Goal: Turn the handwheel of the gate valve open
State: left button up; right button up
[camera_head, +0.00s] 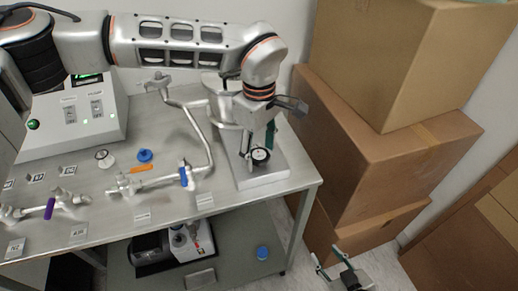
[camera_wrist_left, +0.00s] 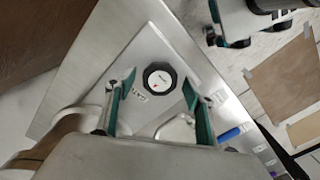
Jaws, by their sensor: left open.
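The handwheel (camera_head: 260,156) is a small dark round knob with a white centre face, on the metal plate at the table's right end. In the left wrist view the handwheel (camera_wrist_left: 160,78) is a black many-sided wheel between my finger ends. My left gripper (camera_head: 262,142) is open and points down at it, one finger on each side; in the wrist view gaps show between the left gripper's fingers (camera_wrist_left: 158,88) and the wheel. The valve body below is mostly hidden. My right gripper (camera_head: 327,257) is off the table at the bottom, fingers apart and empty.
Stacked cardboard boxes (camera_head: 385,155) stand close to the table's right edge. Bent metal piping and a blue-handled valve (camera_head: 186,175) lie left of the plate. A grey control box (camera_head: 75,118) stands at the back left. A pump (camera_head: 190,240) sits on the lower shelf.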

pick_arm(q)
jog(key=shift+c, duration=0.5)
jog(key=c, duration=1)
